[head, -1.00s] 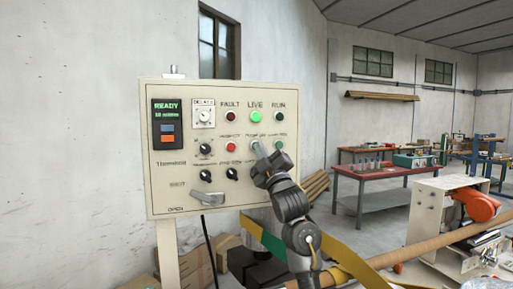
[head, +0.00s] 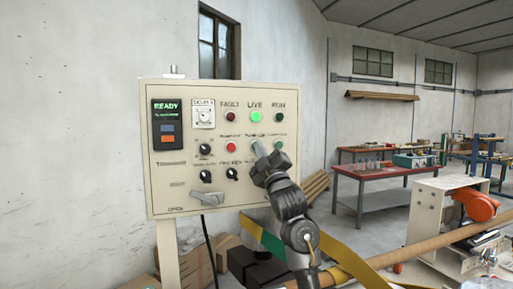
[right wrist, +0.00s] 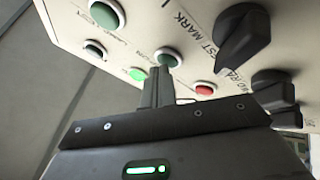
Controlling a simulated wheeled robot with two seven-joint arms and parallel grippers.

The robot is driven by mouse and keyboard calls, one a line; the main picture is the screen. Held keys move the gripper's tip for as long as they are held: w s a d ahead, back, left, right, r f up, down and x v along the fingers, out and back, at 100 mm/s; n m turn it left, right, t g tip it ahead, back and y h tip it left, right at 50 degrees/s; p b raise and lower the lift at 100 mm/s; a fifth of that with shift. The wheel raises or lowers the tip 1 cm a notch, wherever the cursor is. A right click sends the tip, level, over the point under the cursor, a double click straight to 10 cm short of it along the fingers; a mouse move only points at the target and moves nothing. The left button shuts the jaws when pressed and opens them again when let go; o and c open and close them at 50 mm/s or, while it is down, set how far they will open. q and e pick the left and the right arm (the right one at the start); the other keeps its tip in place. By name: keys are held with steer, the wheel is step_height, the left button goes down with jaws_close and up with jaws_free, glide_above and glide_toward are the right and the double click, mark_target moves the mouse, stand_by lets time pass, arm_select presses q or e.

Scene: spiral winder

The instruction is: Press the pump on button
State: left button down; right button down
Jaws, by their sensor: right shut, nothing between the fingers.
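The beige control panel (head: 160,185) stands left of centre in the head view. Its middle green button, labelled as pump on, is mostly hidden there by my right gripper (head: 259,149). In the right wrist view this green button (right wrist: 168,57) shows just beyond the tips of my right gripper (right wrist: 159,72). The gripper is shut and empty, pointing at the panel; its tips overlap the button's edge, and I cannot tell whether they touch it. The red button (head: 231,147) is to the left and another green button (head: 279,146) to the right. My left gripper is out of view.
The LIVE lamp (head: 255,117) is lit green; the FAULT lamp (head: 230,117) is dark. A display (head: 166,107) reads READY. Black knobs (head: 232,174) and a grey handle (head: 207,199) sit lower on the panel. A red table (head: 385,172) stands behind to the right.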

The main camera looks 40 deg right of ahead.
steer(key=shift+s+a, duration=0.25)
steer(key=shift+s, duration=0.5)
steer(key=shift+f, duration=0.1)
steer(key=shift+s+a, duration=0.3)
steer(key=shift+s, duration=0.5)
steer(key=shift+s+a, duration=0.25)
steer(key=shift+s, duration=0.5)
steer(key=shift+s+a, duration=0.3)
steer(key=shift+s, duration=0.5)
